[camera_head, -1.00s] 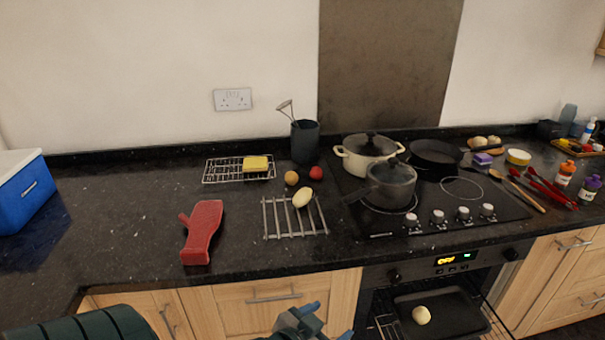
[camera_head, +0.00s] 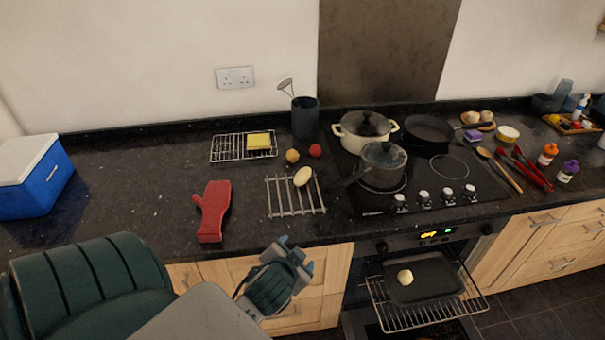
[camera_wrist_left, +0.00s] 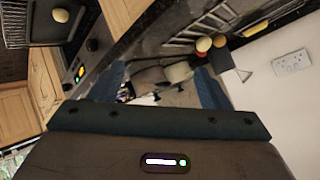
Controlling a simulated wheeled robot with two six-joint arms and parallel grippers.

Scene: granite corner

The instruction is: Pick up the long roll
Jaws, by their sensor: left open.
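The pale, elongated long roll (camera_head: 302,177) lies on a slatted metal trivet (camera_head: 290,208) on the counter, in the head view. My left gripper (camera_head: 297,254) is open and empty. It is in front of the counter edge, nearer to me than the trivet and apart from the roll. In the left wrist view the open fingers (camera_wrist_left: 162,85) have nothing between them at close range; I cannot clearly make out the long roll there. My right gripper is not in view.
A rounder roll (camera_head: 405,277) sits on a dark tray in the open oven (camera_head: 440,316). A saucepan (camera_head: 382,165) stands on the hob to the right. A blue cool box (camera_head: 40,190) stands at left.

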